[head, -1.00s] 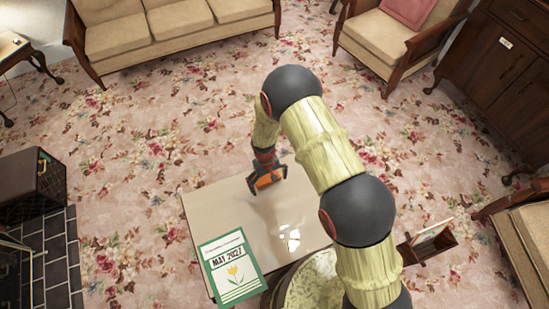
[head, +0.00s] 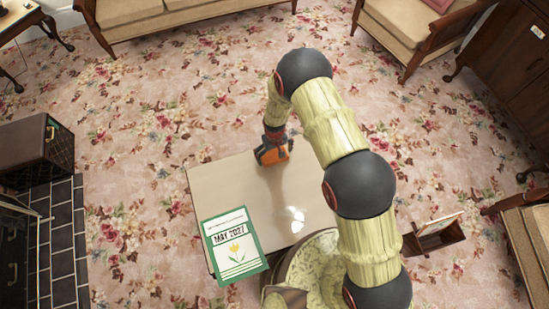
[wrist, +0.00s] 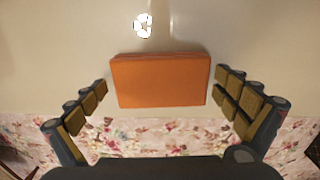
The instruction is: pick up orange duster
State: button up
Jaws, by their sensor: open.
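The orange duster (wrist: 160,80) looks like a flat orange block in the wrist view. It lies on the pale tabletop near the table's edge. My gripper (wrist: 162,82) is open, with one finger to the left of the duster and one to the right. There is a visible gap on each side, and the gripper is empty. In the head view my gripper (head: 273,154) is at the far edge of the table, with orange showing around the fingers. I cannot tell there how much of that orange is the duster.
The low table (head: 225,180) also bears a green-bordered May 2027 card (head: 235,245). A wooden holder (head: 433,238) stands on the floor at right. A dark box (head: 38,145) stands at left by the hearth tiles. Flowered carpet beyond the table is clear up to the sofa (head: 170,22).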

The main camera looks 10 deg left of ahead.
jog(key=shift+f, duration=0.3)
jog(key=shift+r, duration=0.1)
jog(key=shift+c, duration=1.2)
jog(key=c, duration=0.7)
